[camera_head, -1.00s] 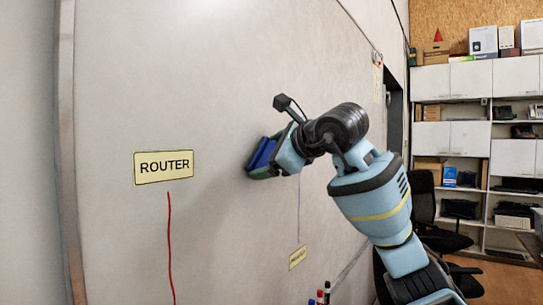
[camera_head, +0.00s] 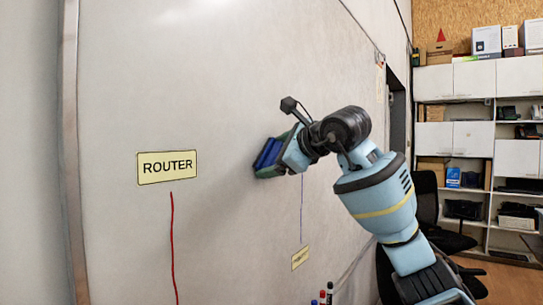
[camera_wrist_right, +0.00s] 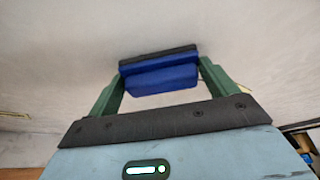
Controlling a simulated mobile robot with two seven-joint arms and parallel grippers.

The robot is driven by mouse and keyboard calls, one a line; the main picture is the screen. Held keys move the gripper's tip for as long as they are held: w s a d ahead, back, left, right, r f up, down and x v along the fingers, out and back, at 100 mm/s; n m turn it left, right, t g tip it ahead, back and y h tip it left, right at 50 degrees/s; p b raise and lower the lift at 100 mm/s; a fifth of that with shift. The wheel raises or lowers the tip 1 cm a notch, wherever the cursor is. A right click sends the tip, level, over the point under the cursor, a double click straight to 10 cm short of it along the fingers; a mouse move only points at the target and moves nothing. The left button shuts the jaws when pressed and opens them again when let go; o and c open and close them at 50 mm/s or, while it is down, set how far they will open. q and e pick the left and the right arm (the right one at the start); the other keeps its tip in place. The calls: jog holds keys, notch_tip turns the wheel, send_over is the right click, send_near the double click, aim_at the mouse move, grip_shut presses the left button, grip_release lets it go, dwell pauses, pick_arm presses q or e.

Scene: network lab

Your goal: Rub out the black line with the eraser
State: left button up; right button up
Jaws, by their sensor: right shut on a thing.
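The eraser (camera_head: 267,153) is blue with a dark face and is held against or very close to the whiteboard; whether it touches I cannot tell. My right gripper (camera_head: 278,155) is shut on it. In the right wrist view the eraser (camera_wrist_right: 160,78) sits between the green fingers of the gripper (camera_wrist_right: 160,85), its dark side toward the board. No black line shows in either view; the arm and eraser hide part of the board. My left gripper is not in view.
The whiteboard (camera_head: 130,80) carries a ROUTER label (camera_head: 167,167) with a red line (camera_head: 173,245) below it. A blue line (camera_head: 301,210) runs down to a smaller yellow label (camera_head: 300,258). Markers (camera_head: 326,296) stand at the bottom. A chair (camera_head: 440,215) and shelves (camera_head: 475,140) are at right.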

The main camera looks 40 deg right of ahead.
jog(key=shift+w+d, duration=0.1)
jog(key=shift+d, duration=0.3)
jog(key=shift+w+d, duration=0.3)
jog(key=shift+d, duration=0.5)
jog(key=shift+w+d, duration=0.25)
jog(key=shift+d, duration=0.5)
jog(key=shift+d, duration=0.1)
jog(key=shift+w+d, duration=0.25)
jog(key=shift+d, duration=0.55)
jog(key=shift+w+d, duration=0.2)
jog(key=shift+d, duration=0.55)
jog(key=shift+d, duration=0.1)
jog(key=d, duration=0.1)
jog(key=w+d, duration=0.1)
jog(key=d, duration=0.1)
